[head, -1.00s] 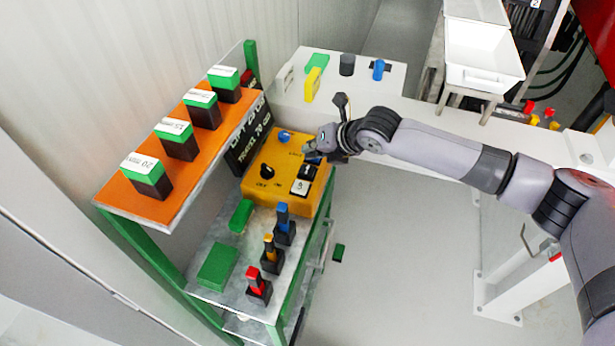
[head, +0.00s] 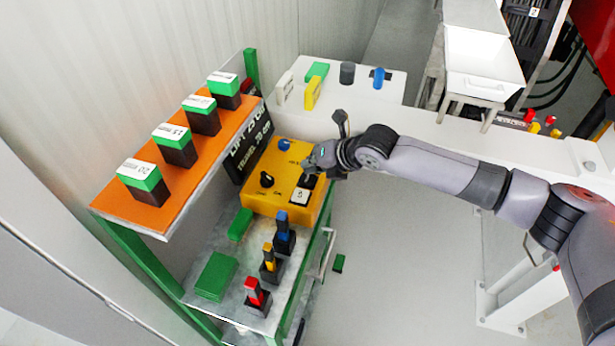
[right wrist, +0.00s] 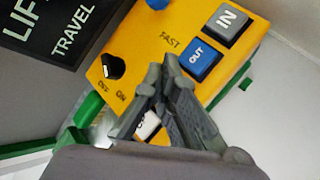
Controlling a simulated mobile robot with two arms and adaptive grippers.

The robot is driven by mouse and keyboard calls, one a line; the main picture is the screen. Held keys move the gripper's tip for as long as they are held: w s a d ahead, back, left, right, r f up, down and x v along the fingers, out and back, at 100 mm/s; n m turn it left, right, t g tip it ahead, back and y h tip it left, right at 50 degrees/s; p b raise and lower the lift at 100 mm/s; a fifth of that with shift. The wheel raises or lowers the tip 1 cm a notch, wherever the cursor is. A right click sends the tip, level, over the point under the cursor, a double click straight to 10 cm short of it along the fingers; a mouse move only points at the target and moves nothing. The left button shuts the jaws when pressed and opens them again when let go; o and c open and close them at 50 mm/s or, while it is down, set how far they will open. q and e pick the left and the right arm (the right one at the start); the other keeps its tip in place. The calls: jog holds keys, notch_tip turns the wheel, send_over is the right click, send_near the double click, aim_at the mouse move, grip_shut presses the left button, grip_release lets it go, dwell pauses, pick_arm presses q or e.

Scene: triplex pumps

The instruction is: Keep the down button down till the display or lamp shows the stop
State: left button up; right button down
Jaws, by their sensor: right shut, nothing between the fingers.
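The yellow control box (head: 257,199) carries a black knob, a blue button and several push keys. In the right wrist view the grey IN key (right wrist: 228,22) and blue OUT key (right wrist: 198,57) show clearly. A white key (right wrist: 147,124) is partly hidden behind my fingers, its letters cut off; it also shows in the head view (head: 299,196). No key is readable as the down button. My right gripper (head: 307,166) is shut and empty over the keys; contact cannot be told. The black display (head: 247,147) reads LIFT and TRAVEL, its figures unclear. My left gripper is out of view.
An orange shelf (head: 170,205) with several green-topped black blocks stands left of the box. Below the box are blue, yellow and red handles on a grey shelf (head: 230,301). A white bench (head: 400,95) lies behind my right arm.

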aim_at(310, 176)
jog(key=shift+f, duration=0.1)
dwell(0.6)
jog(key=shift+f, duration=0.35)
jog(key=shift+f+b, duration=0.4)
jog(key=shift+f, duration=0.2)
dwell(1.4)
jog(key=shift+r, duration=0.2)
dwell(1.3)
jog(key=shift+r+p, duration=0.85)
notch_tip(310, 176, up, 5)
jog(key=p, duration=0.4)
